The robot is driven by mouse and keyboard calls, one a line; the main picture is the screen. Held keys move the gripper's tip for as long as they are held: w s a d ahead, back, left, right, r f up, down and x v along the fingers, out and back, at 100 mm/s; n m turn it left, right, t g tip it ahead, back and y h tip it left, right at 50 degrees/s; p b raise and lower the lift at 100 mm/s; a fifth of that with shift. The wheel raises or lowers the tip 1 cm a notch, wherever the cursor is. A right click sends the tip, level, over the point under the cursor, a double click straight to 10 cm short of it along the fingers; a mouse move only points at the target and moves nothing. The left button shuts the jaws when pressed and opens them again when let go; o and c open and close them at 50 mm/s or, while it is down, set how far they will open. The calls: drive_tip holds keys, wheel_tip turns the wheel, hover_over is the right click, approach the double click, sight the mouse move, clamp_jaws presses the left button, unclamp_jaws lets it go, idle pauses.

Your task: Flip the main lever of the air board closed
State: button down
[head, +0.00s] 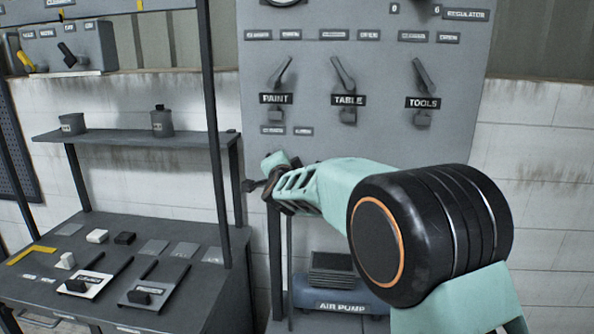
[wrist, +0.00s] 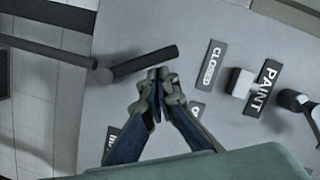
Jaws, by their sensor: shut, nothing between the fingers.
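The grey air board (head: 310,60) fills the middle of the head view. My arm crosses in front of its lower part, and my gripper (head: 262,182) is at its lower left edge. In the wrist view my gripper (wrist: 158,80) is shut and empty, its fingertips together. A dark round bar (wrist: 146,61), which looks like the main lever's handle, lies just beyond the fingertips; I cannot tell whether they touch. A CLOSED plate (wrist: 210,63) sits to its right. Another plate (wrist: 112,140), mostly hidden by my gripper, is lower left. The main lever is not clear in the head view.
The PAINT lever (head: 281,74), TABLE lever (head: 343,74) and TOOLS lever (head: 423,75) are above my arm. An air pump (head: 340,296) stands below. A rack with a dark post (head: 214,120) and a bench (head: 190,310) with small items are at left.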

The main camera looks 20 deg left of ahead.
drive_tip(key=s+d+r+b, duration=0.3)
drive_tip(key=s+d, duration=0.4)
drive_tip(key=s, duration=0.1)
drive_tip(key=shift+s+r, duration=0.15)
drive_tip(key=shift+r, duration=0.15)
drive_tip(key=shift+d, duration=0.1)
